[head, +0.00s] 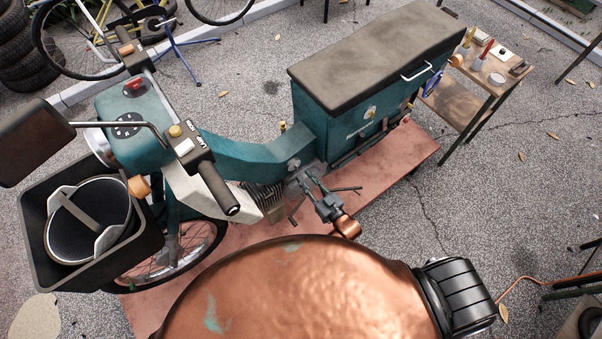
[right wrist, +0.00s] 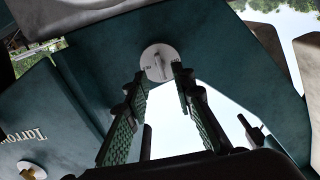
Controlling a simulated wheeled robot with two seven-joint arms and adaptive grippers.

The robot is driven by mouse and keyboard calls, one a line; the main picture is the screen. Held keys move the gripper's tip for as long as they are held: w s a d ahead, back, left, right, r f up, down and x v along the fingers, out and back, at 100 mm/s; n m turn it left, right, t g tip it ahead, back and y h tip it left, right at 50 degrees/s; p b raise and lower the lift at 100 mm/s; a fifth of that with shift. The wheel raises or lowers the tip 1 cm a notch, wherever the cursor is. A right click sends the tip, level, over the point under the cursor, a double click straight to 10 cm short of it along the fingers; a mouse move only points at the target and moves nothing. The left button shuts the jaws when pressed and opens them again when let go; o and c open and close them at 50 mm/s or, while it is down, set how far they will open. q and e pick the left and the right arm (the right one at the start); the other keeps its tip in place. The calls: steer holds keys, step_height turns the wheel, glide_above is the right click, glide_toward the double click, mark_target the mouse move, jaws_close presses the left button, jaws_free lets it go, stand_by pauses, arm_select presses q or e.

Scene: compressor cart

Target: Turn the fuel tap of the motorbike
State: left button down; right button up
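The teal motorbike (head: 245,155) stands across the head view. Its fuel tap (right wrist: 158,62) shows in the right wrist view as a pale round disc with a small raised lever, on the teal body. In the head view a small pale disc on the bike's side (head: 294,164) seems to be the same tap. My right gripper (head: 318,190) is beside the bike, just below this disc. In the right wrist view its two fingers (right wrist: 160,88) are apart with nothing between them. The tap lies just beyond the fingertips, apparently untouched. My left gripper is not in view.
A dark-lidded teal box (head: 350,115) is at the bike's rear. The handlebar grip (head: 220,190) and front basket (head: 35,230) stick out at left. A reddish platform (head: 405,160) lies under the bike. A small tool table (head: 470,110) stands at right. My copper-coloured arm blocks the lower middle.

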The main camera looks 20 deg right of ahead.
steer(key=v, duration=0.8)
steer(key=shift+s, duration=0.2)
steer(key=shift+d, duration=0.1)
steer(key=s+d+f+m+g+h, duration=0.1)
steer(key=s+d+f+g+h, duration=0.3)
steer(key=f, duration=0.6)
steer(key=s+d+f+g+y, duration=0.1)
steer(key=s+d+f+g, duration=0.1)
steer(key=s+f, duration=0.65)
steer(key=s+d+f+m+g+h, duration=0.1)
steer(key=s+d+f+g+h, duration=0.2)
steer(key=f, duration=0.8)
steer(key=s+d+f+g, duration=0.1)
steer(key=s+f, duration=0.3)
steer(key=s, duration=0.5)
steer(key=s+d+f+g, duration=0.1)
steer(key=s+f+g, duration=0.2)
steer(key=s, duration=0.6)
steer(key=s+d+f+g, duration=0.1)
steer(key=s+f+g, duration=0.2)
steer(key=s, duration=0.7)
step_height(320, 180, down, 3)
steer(key=shift+d+r+m, duration=0.2)
steer(key=shift+d+m, duration=0.1)
steer(key=shift+d, duration=0.05)
